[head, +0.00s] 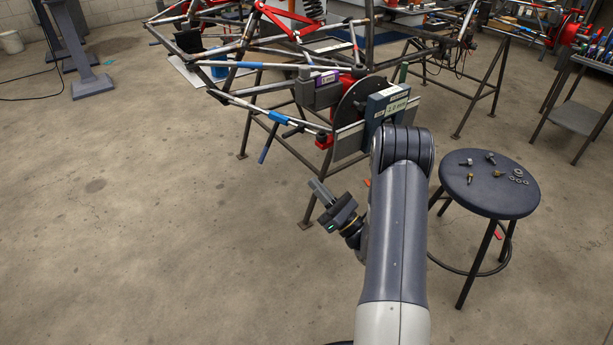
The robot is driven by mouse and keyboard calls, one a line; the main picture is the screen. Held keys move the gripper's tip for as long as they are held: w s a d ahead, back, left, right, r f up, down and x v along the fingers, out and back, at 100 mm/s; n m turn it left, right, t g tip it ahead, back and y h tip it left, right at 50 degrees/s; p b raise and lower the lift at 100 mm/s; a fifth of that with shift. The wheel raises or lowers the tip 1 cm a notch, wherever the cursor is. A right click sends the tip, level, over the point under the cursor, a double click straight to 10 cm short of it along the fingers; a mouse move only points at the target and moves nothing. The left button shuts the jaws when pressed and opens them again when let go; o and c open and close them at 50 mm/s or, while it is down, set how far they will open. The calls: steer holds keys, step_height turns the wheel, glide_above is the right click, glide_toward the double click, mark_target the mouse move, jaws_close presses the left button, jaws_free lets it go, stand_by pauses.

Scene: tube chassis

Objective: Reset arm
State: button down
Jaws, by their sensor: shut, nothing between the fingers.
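My gripper (318,190) shows in the head view, left of my upper arm and low in front of the tube chassis. Its fingers point up and to the left. The fingers are together, with nothing between them. My arm rises from the bottom of the picture, bends at the elbow near the chassis wheel hub, and comes back down to the gripper; part of the forearm is hidden behind the upper arm. The gripper is apart from the chassis and the stool.
The tube chassis (262,66) stands on a dark frame, with a brake disc (352,103) and a labelled box (391,103) close behind my elbow. A round stool (470,195) with bolts and washers stands at right. The floor (150,230) at left is clear.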

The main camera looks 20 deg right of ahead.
mark_target(294, 132)
steer(key=shift+b+v, duration=0.55)
steer(key=shift+v, duration=0.2)
steer(key=shift+w+a, duration=0.1)
steer(key=d+r+p+x, duration=0.1)
steer(key=p+x, duration=0.4)
steer(key=x, duration=0.7)
steer(key=shift+d+r, duration=0.2)
steer(key=shift+r, duration=0.55)
steer(key=shift+s+f, duration=0.1)
steer(key=shift+s, duration=0.1)
